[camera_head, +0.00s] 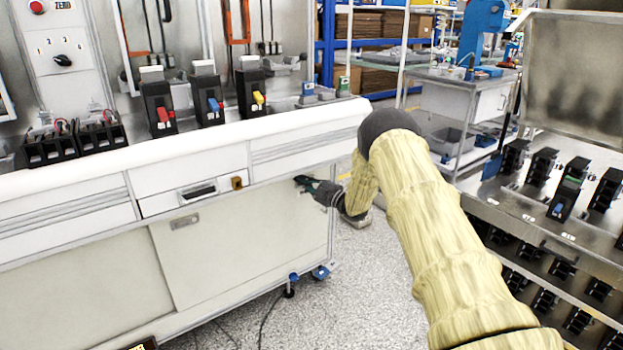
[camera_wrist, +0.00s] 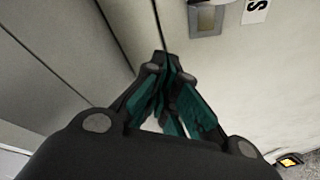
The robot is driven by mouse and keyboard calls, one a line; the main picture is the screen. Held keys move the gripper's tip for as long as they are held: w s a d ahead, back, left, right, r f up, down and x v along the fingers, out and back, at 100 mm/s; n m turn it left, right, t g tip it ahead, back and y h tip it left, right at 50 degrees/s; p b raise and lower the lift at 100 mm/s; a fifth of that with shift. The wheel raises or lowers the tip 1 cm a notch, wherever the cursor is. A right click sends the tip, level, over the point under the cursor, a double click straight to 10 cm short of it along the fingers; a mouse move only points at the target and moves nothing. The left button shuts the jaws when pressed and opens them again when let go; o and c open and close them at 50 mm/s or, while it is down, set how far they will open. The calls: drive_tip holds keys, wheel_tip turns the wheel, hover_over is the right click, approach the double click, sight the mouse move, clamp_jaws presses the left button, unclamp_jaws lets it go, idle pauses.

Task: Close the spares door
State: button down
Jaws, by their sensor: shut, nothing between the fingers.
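The cream door panel (camera_head: 235,235), likely the spares door, is at the lower right of the white bench, with a small grey pull (camera_head: 185,221) near its upper left. I cannot tell whether it is flush or slightly open. My gripper (camera_head: 300,180) is shut and empty near the panel's upper right, pointing left. In the wrist view my gripper (camera_wrist: 167,62) has its fingertips together near a dark seam beside the cream panel (camera_wrist: 255,75). The grey pull (camera_wrist: 205,18) is ahead of them, beside a white label (camera_wrist: 256,10) partly cut off. Contact is unclear.
A drawer front with a dark handle (camera_head: 197,191) is above the panel. Breakers (camera_head: 205,95) stand on the bench top. A steel rack (camera_head: 545,215) with several black breakers is at the right. Grey floor (camera_head: 355,275) lies open between bench and rack.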

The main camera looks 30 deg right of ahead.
drive_tip(key=p+v, duration=0.1)
drive_tip(key=v, duration=0.8)
drive_tip(key=shift+d+f, duration=0.25)
drive_tip(key=shift+f, duration=0.05)
drive_tip(key=shift+s+f, duration=0.1)
drive_tip(key=s+a+f+m+g+h, duration=0.25)
drive_tip(key=s+a+f+m, duration=0.3)
drive_tip(key=f, duration=0.45)
drive_tip(key=s+a+f+m+g+h, duration=0.2)
drive_tip(key=s+a+f+m+h, duration=0.15)
drive_tip(key=s+a+f, duration=0.55)
drive_tip(key=s+a+f+m+g+h, duration=0.1)
drive_tip(key=s+a+f+m+g, duration=0.25)
drive_tip(key=s+f, duration=0.55)
drive_tip(key=s+a+f+m+g+h, duration=0.1)
drive_tip(key=s+a+f+m+g, duration=0.3)
drive_tip(key=s, duration=0.8)
drive_tip(key=s+a+m+g, duration=0.1)
drive_tip(key=s+a+g, duration=0.2)
drive_tip(key=s, duration=1)
drive_tip(key=s+a+m+g, duration=0.1)
drive_tip(key=s+a+g, duration=0.25)
drive_tip(key=s, duration=1.05)
wheel_tip(320, 180, up, 23)
drive_tip(key=p, duration=2.2)
drive_tip(key=shift+w+t+h+p, duration=0.25)
drive_tip(key=shift+t+h+p, duration=0.05)
drive_tip(key=shift+t+p, duration=0.05)
